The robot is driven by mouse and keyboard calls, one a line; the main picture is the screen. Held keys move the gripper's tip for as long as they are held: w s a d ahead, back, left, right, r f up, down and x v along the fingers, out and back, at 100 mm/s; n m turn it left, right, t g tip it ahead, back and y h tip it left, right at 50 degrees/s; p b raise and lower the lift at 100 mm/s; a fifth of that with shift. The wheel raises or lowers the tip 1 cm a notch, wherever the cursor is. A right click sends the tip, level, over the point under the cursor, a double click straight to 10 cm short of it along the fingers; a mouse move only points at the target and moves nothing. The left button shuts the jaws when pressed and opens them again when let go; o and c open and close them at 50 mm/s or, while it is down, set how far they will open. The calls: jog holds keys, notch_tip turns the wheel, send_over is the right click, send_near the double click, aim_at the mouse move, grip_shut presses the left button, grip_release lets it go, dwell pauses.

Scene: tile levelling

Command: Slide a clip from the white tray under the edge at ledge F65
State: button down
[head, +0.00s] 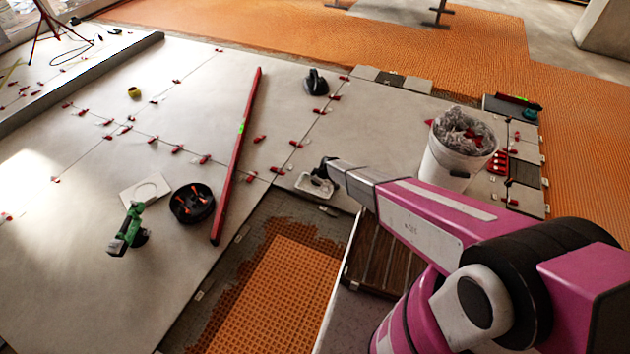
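A small white tray (301,184) lies on the grey tiles near the edge of the open orange floor patch. What it holds is too small to make out. My gripper (322,172) is at the end of my pink and grey arm, over or beside this tray, and hides part of it. I cannot tell whether it is open or holds a clip. Small pale clips show along the tile edges, one at the patch's top edge (327,211) and one on its left side (240,233). No label F65 is legible, so I cannot tell which ledge it is.
A long red level (238,150) lies on the tiles. A black round tub (192,204), a green tool (128,232) and a white square plate (146,189) are at left. A white bucket (455,155) with grey filling stands at right. Red wedges (205,159) line the joints.

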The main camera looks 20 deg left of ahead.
jog(key=shift+f, duration=0.25)
jog(key=c, duration=1.3)
grip_release()
